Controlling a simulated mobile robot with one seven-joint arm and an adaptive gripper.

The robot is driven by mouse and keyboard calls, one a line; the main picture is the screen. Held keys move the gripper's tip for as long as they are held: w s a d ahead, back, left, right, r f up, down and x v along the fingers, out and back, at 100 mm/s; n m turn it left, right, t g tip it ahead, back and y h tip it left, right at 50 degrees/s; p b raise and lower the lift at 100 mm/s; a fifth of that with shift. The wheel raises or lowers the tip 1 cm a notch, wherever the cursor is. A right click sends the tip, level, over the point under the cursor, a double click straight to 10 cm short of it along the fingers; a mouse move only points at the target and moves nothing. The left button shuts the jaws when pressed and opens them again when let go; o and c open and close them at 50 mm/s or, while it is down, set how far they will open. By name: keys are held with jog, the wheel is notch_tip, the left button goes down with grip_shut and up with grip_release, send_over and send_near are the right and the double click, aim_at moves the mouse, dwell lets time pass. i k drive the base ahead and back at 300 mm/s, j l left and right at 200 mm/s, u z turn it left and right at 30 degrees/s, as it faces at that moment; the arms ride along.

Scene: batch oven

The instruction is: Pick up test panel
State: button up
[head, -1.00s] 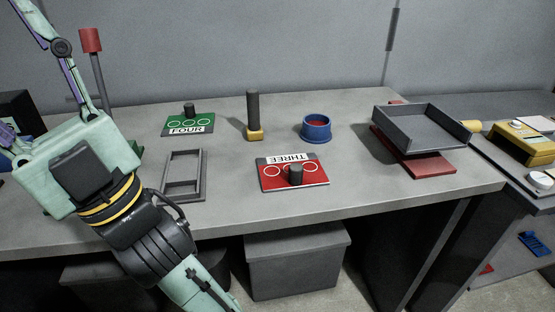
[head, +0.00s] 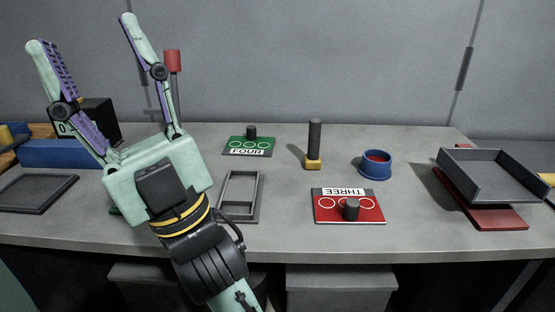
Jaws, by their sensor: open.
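Two flat panels with knobs lie on the grey bench. The green panel (head: 261,144), marked FOUR, is at the back middle. The red panel (head: 327,211), marked THREE, lies nearer the front edge, its label upside down. Both have white rings and a dark upright knob. I cannot tell which one is the test panel. My gripper (head: 84,32) is open and empty, raised at the left with its two fingers spread and pointing up. It is apart from both panels, to their left. It hides part of the bench behind it.
A grey frame (head: 257,201) lies between my gripper and the red panel. A dark handle on a yellow base (head: 313,165), a blue round bowl (head: 375,170) and a grey tray (head: 492,190) over a red plate (head: 504,216) stand right. A dark flat tray (head: 70,182) lies left.

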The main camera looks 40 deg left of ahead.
aim_at(251, 145)
jog(key=u, duration=2.25)
jog(key=k+l+z, duration=0.35)
jog(key=l, duration=0.25)
jog(key=k+l+z, duration=0.15)
jog(key=l, duration=0.2)
jog(key=i+l, duration=0.1)
jog(key=i, duration=0.2)
jog(key=i+l, duration=0.15)
jog(key=i, duration=0.2)
